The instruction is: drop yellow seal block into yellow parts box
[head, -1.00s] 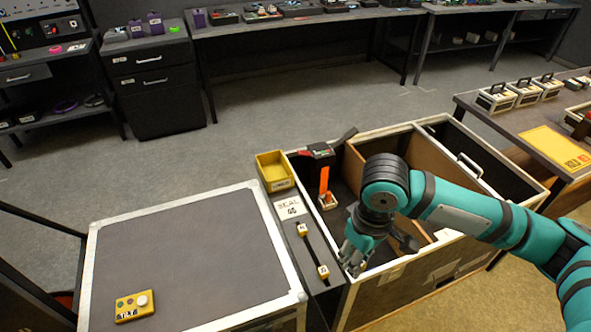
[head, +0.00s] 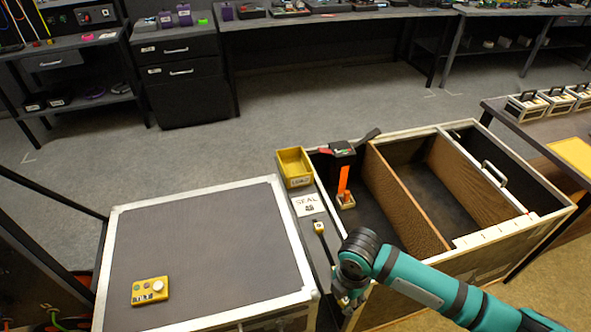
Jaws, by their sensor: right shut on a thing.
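The yellow parts box (head: 295,180) is an open yellow bin at the far end of the narrow ledge beside the crate. On that ledge, a yellow block (head: 319,228) sits on a short black strap, near the card marked SEAL (head: 307,205). The strap runs toward my right gripper (head: 345,301). The wrist and fingers hide the held block. My left gripper is not in view.
The divided open crate (head: 455,243) stands right of the ledge, with a black and orange tool (head: 343,178) inside. A grey-topped case (head: 205,245) at left carries a yellow button box (head: 150,291). Open floor lies behind.

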